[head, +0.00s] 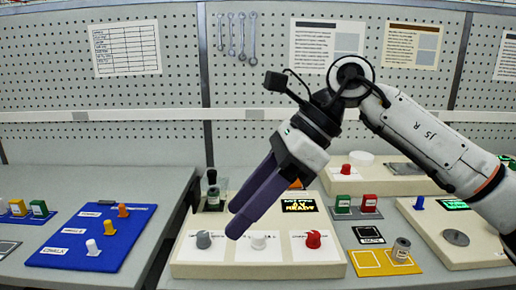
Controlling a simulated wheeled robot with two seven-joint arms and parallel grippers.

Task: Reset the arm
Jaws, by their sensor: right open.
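My right arm comes in from the right, with its white forearm (430,135) crossing in front of the pegboard. My right gripper (235,222) has purple fingers pointing down and left. It is open, with nothing seen between the fingers. In the picture its fingertips lie over the cream panel (190,256), just above the grey knob (204,239) and white knob (258,240); I cannot tell how high above it they are. The red knob (313,239) is to their right. My left gripper is not in view.
A blue board (75,250) with orange and white pegs lies on the left table. A dark-topped cylinder (212,190) stands behind the gripper. A yellow mat (370,262) with a small spool (401,249) and another cream panel (480,252) are at right. A pegboard (260,85) closes the back.

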